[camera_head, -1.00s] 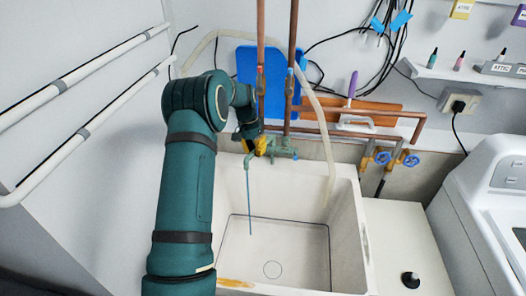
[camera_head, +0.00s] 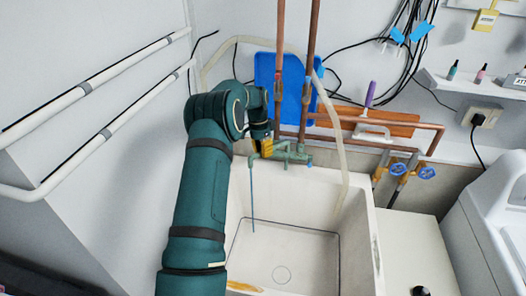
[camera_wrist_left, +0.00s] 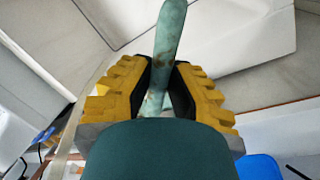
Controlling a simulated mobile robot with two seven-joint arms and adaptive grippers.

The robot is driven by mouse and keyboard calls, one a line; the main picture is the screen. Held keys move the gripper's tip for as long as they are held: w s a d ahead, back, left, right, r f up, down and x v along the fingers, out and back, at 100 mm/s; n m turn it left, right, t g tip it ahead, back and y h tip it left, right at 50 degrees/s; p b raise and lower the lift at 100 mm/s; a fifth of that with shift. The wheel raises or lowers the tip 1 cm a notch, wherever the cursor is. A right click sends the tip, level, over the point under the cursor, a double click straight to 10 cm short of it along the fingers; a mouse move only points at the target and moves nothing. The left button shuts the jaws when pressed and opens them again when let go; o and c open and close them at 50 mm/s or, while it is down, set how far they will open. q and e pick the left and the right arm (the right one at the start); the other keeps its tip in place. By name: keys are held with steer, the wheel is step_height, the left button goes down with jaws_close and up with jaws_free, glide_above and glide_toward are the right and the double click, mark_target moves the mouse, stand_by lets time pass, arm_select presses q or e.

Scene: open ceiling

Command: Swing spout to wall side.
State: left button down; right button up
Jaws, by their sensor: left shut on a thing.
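The green, worn spout (camera_head: 254,157) sticks out to the left from the tap body (camera_head: 297,156) at the sink's back edge. A thin blue stream (camera_head: 252,198) falls from its tip into the sink (camera_head: 358,225), near the left side. My left gripper (camera_head: 265,146), with yellow fingers, is shut on the spout. In the left wrist view the spout (camera_wrist_left: 168,35) runs between the ribbed yellow fingers. My left arm hides part of the sink's left side. My right gripper is not in view.
Copper pipes (camera_head: 309,70) rise just behind the tap, before a blue board (camera_head: 266,75). A pale hose (camera_head: 330,110) loops down into the sink. Blue-handled valves (camera_head: 427,172) sit to the right. White rails (camera_head: 110,75) run along the left wall.

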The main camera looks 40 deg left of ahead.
arm_select(q)
steer(key=c, duration=0.9)
jaws_free()
steer(key=shift+f, duration=0.15)
step_height(320, 180, up, 12)
steer(key=a, duration=0.2)
steer(key=shift+w+a, duration=0.15)
steer(key=shift+w, duration=0.1)
steer(key=shift+f, duration=0.1)
